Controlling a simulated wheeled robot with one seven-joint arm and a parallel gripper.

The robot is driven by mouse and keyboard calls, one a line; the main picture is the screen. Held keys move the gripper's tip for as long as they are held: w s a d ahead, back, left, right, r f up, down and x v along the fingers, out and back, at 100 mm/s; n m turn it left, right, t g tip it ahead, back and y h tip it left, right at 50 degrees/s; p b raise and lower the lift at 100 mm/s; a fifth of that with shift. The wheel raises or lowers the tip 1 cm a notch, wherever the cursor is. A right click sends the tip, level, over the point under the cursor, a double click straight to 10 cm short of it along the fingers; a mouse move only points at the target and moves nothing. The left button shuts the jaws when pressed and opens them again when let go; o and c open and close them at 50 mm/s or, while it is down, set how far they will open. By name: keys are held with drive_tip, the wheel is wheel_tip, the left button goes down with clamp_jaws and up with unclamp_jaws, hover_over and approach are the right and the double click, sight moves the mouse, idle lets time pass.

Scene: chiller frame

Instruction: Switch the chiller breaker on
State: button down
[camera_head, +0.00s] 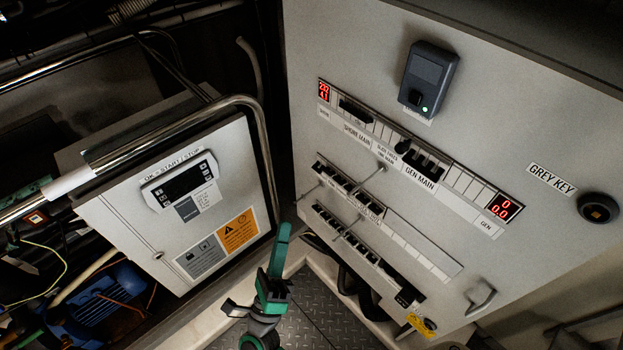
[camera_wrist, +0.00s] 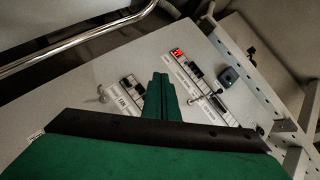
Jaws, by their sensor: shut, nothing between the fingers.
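The grey electrical panel (camera_head: 480,110) carries rows of breakers. The upper row (camera_head: 420,160) has black switches labelled SHORE MAIN and GEN MAIN. Lower rows of small dark breakers (camera_head: 345,232) sit below, with thin metal levers or rods sticking out. The small labels are too blurred to read, so I cannot tell which one is the chiller breaker or how it is set. My gripper (camera_head: 283,230), green, is shut and empty, pointing up at the left of the panel's lower part, apart from the breakers in the picture. Its shut fingers (camera_wrist: 160,79) overlap the breaker rows in the wrist view.
A grey box (camera_head: 185,210) with a controller display (camera_head: 183,182) stands left, behind a metal rail (camera_head: 262,125). A dark device (camera_head: 428,78) with a green light is on the panel top. A GREY KEY switch (camera_head: 598,208) and handle (camera_head: 481,302) are at right. Chequered plate floor (camera_head: 330,315) lies below.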

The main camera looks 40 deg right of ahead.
sight(317, 170)
drive_tip(key=w+d+f+m+g, duration=0.1)
drive_tip(key=w+m+g, duration=0.3)
drive_tip(key=m, duration=0.5)
drive_tip(key=w+d+f+m+g, duration=0.2)
drive_tip(key=w+d+m+g, duration=0.2)
drive_tip(key=m+g, duration=0.5)
drive_tip(key=shift+w+g+y, duration=0.15)
drive_tip(key=shift+g+y, duration=0.15)
drive_tip(key=shift+d, duration=0.1)
drive_tip(key=x, duration=1)
